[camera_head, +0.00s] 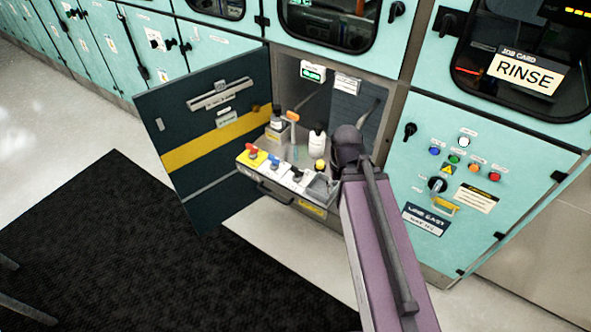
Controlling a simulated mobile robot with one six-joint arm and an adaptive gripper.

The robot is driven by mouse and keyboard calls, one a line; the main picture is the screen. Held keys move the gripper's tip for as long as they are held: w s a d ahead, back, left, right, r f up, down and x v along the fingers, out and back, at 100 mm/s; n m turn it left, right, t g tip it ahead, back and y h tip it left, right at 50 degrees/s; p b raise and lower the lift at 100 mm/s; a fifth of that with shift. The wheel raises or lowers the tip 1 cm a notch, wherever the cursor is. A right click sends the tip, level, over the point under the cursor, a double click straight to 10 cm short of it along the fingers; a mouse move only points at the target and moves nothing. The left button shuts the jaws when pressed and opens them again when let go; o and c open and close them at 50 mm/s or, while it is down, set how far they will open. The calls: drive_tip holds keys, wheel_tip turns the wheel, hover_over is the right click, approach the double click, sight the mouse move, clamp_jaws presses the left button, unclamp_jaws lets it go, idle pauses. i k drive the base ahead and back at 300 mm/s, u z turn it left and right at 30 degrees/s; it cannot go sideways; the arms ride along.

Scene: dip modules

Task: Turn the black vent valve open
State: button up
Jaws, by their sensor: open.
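A red handle (254,152) is at the left, then a blue one (274,159). A small black handle (297,173), which looks like the black vent valve, is right of the blue one; its exact angle is too small to tell. My purple arm comes up from the lower right, and its dark joint is in front of the bay's right side. My gripper cannot be made out; the arm hides the area behind it.
The dark cabinet door (205,135) with a yellow stripe is swung open to the left. A white bottle (317,142), a dark bottle (277,119) and an orange-topped item (293,117) stand inside. A button panel (465,160) is at the right.

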sight(298, 172)
drive_tip(key=u, duration=0.75)
drive_tip(key=k, duration=0.8)
drive_tip(key=z, duration=0.7)
drive_tip(key=i, duration=1)
drive_tip(key=z, duration=0.05)
